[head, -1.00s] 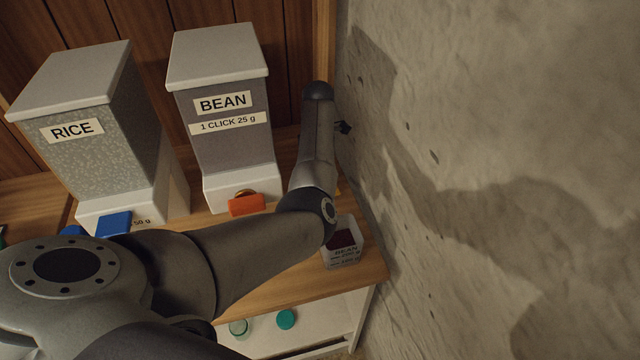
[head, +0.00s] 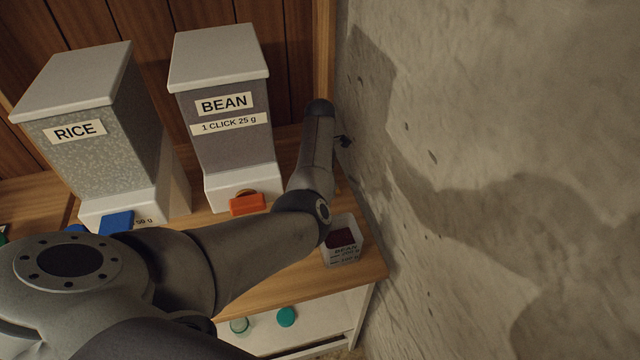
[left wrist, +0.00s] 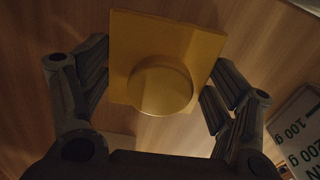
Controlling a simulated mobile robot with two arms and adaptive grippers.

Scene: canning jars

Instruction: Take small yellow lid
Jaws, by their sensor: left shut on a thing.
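The small yellow lid (left wrist: 190,45) is a square yellow plate with a round raised knob in its middle. In the left wrist view it sits between the two fingers of my left gripper (left wrist: 160,70), which is shut on it. The wooden surface shows behind it. My right gripper is in neither view.
A small bean container (head: 343,254) with dark red contents stands close to my arm, near the wall (head: 500,150). The bean dispenser (head: 222,150) and rice dispenser (head: 85,165) stand behind.

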